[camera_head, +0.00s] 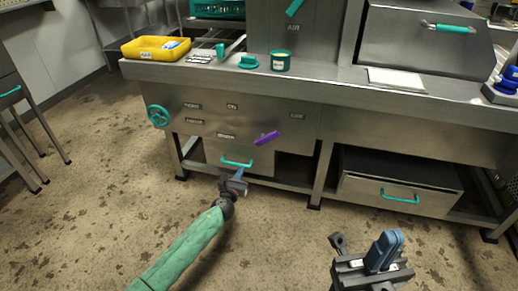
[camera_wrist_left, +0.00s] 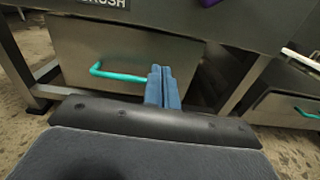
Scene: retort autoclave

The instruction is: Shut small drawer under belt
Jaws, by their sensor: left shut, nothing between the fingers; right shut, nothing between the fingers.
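A small steel drawer (camera_head: 212,151) with a teal handle (camera_head: 237,162) sits under the left part of the steel bench. How far it stands out is hard to tell. The drawer front (camera_wrist_left: 75,42) and its handle (camera_wrist_left: 118,73) also show in the left wrist view. My left gripper (camera_head: 239,173) is shut and empty, low in front of the drawer, just right of the handle's middle. In the left wrist view its blue fingers (camera_wrist_left: 160,72) point at the front's right part; contact cannot be told. My right gripper (camera_head: 388,243) is shut and empty, away from the bench.
A wider drawer unit (camera_head: 360,192) with a teal handle (camera_head: 400,196) juts out at the right under the bench. A purple handle (camera_head: 267,137) sticks out above the small drawer. A teal wheel (camera_head: 158,116) is at the left. Bench legs flank the drawer; the floor in front is clear.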

